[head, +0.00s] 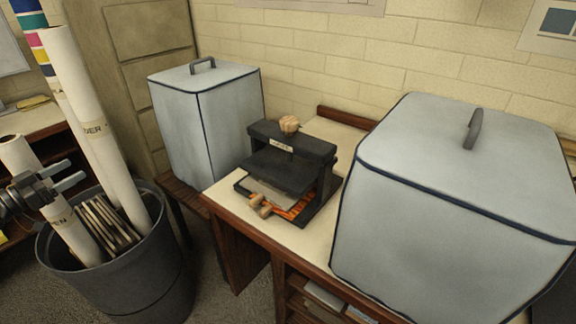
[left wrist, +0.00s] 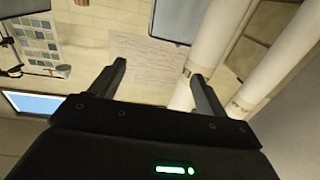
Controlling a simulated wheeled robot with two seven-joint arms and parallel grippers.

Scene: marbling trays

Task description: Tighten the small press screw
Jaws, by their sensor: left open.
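The small press (head: 287,165) is a black frame on the desk between two covered boxes. Its screw knob (head: 289,125) is a tan, lobed wooden piece on top of the crossbar. A grey plate and an orange-patterned piece lie at the press's base, with small wooden handles at the front. My left gripper (head: 75,180) is at the far left in the head view, open and empty, in front of the paper rolls and well away from the press. Its two fingers show apart in the left wrist view (left wrist: 160,82), with nothing between them. My right gripper is not visible.
A large grey-blue covered box (head: 450,200) stands right of the press, and a smaller covered box (head: 207,120) stands left of it. A dark bin (head: 140,285) with tall paper rolls (head: 92,110) stands at the left. The desk (head: 225,193) has little bare surface.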

